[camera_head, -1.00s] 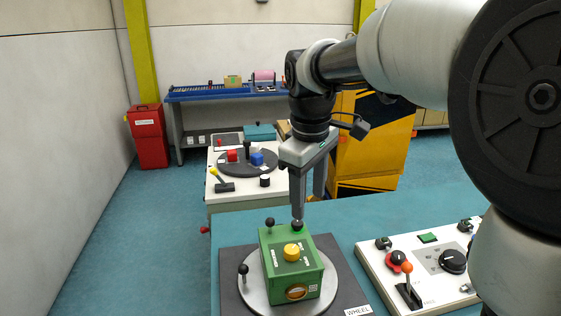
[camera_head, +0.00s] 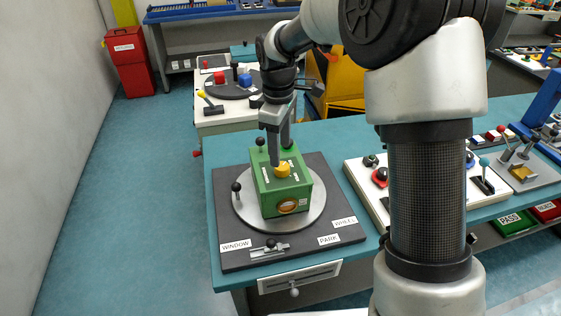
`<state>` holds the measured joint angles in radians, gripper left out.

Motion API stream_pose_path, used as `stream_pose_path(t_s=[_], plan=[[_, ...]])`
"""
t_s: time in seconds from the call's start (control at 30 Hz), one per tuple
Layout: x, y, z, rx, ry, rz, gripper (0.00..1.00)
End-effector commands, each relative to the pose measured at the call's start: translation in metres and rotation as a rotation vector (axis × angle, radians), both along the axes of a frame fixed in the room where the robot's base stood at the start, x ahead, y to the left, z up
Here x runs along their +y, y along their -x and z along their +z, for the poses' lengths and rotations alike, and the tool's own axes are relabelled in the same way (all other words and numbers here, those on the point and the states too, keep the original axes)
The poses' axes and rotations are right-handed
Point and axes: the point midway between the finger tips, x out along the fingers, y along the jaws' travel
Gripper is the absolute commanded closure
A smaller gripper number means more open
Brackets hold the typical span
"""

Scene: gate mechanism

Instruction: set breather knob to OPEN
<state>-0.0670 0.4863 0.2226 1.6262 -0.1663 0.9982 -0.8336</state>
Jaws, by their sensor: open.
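A green box (camera_head: 288,199) stands on a round grey plate (camera_head: 243,210) on a dark board. A yellow knob (camera_head: 283,171) sits on its top face, with small white labels around it that are too small to read. I cannot tell for sure that this is the breather knob. My gripper (camera_head: 280,157) points down over the top of the box, open and empty. One finger reaches down close to the back-left of the yellow knob. Whether it touches the knob cannot be told. The gripper hides part of the box top.
Black ball-topped posts stand at the plate's left (camera_head: 236,187) and behind the box (camera_head: 260,142). The dark board (camera_head: 232,258) carries WINDOW, PARK and WHEEL labels and a small slide latch (camera_head: 270,246). A white control panel (camera_head: 364,180) lies to the right, partly behind my arm.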

Motion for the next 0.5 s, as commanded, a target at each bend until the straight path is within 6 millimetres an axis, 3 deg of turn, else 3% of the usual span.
stream_pose_path(t_s=[0.2, 0.5], plan=[[-0.001, -0.001, -0.039, 0.004, 0.001, 0.001, 0.48], [-0.001, -0.003, -0.057, -0.001, 0.000, -0.001, 0.48]])
